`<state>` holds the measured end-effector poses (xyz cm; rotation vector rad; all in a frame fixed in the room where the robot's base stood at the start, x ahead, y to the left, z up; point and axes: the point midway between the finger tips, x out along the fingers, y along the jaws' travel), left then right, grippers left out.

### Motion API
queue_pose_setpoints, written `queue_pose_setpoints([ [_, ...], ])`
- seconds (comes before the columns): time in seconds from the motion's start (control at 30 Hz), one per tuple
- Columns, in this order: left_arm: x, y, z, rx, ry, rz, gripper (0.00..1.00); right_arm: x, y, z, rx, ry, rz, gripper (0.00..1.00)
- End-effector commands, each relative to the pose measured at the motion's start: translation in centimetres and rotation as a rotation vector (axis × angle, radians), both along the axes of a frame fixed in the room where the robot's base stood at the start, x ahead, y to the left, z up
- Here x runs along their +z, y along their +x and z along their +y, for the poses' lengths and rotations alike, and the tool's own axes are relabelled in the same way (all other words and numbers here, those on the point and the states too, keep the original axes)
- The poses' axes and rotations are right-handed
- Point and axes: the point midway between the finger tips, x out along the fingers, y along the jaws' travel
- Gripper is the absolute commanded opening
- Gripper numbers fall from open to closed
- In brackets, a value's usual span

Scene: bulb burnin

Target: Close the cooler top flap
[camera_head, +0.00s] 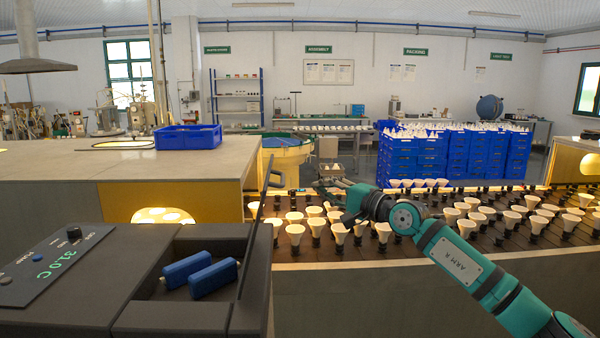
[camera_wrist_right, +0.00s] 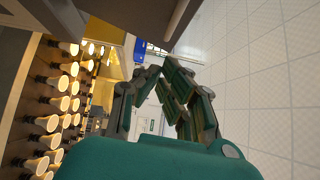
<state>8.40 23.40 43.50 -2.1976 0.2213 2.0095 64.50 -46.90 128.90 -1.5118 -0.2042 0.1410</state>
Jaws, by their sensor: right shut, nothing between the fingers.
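The cooler (camera_head: 170,318) is a dark grey box at the lower left of the head view. Its top is open, and two blue blocks (camera_head: 200,272) lie inside the opening. The top flap (camera_head: 257,232) stands raised at the right side of the opening and shows nearly edge-on, as a thin dark panel. My right gripper (camera_head: 326,190) is to the right of the flap, apart from it in the picture, and points left. In the right wrist view its fingers (camera_wrist_right: 163,72) are together with nothing between them. My left gripper is not in view.
A conveyor (camera_head: 345,254) with many bulbs runs behind and right. A blue bin (camera_head: 188,137) sits on the pale counter (camera_head: 60,166). Stacked blue crates (camera_head: 405,160) stand farther back.

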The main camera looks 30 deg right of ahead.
Motion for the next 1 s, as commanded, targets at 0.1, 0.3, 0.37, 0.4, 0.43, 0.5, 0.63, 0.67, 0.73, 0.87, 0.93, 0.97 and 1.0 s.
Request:
queue_pose_setpoints([
  [0.1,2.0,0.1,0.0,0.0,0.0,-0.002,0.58,0.9,2.3,0.6,0.001,0.009,-0.004,0.0],
  [0.3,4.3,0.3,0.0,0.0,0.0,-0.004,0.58,0.8,3.9,2.8,0.003,0.003,0.0,0.0],
  [0.37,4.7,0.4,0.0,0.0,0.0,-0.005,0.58,0.7,4.2,3.2,0.003,0.002,0.0,0.0],
  [0.4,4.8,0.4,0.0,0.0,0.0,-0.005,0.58,0.7,4.4,3.5,0.002,0.001,0.0,0.0],
  [0.43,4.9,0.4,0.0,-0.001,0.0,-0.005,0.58,0.6,4.5,3.6,0.002,0.002,0.0,0.0],
  [0.5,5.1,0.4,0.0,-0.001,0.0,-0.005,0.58,0.5,4.6,3.8,0.001,0.001,0.0,0.0],
  [0.63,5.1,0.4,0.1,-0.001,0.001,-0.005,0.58,0.4,4.7,4.0,0.0,0.0,0.0,0.0],
  [0.67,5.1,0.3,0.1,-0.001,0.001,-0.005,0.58,0.4,4.7,4.0,0.0,0.0,0.0,0.0],
  [0.73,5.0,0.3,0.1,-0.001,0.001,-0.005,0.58,0.4,4.7,4.0,0.0,0.0,0.0,0.0],
  [0.87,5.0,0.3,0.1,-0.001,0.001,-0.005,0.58,0.4,4.7,4.0,0.0,0.0,0.0,0.0],
  [0.93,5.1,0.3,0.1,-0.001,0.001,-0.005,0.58,0.4,4.7,4.0,0.0,-0.001,0.001,0.0],
  [0.97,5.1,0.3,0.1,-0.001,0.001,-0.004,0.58,0.5,4.7,4.0,0.0,-0.002,0.002,0.0],
  [1.0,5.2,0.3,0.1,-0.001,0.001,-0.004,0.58,0.6,4.7,4.0,0.0,-0.006,0.003,0.0],
])
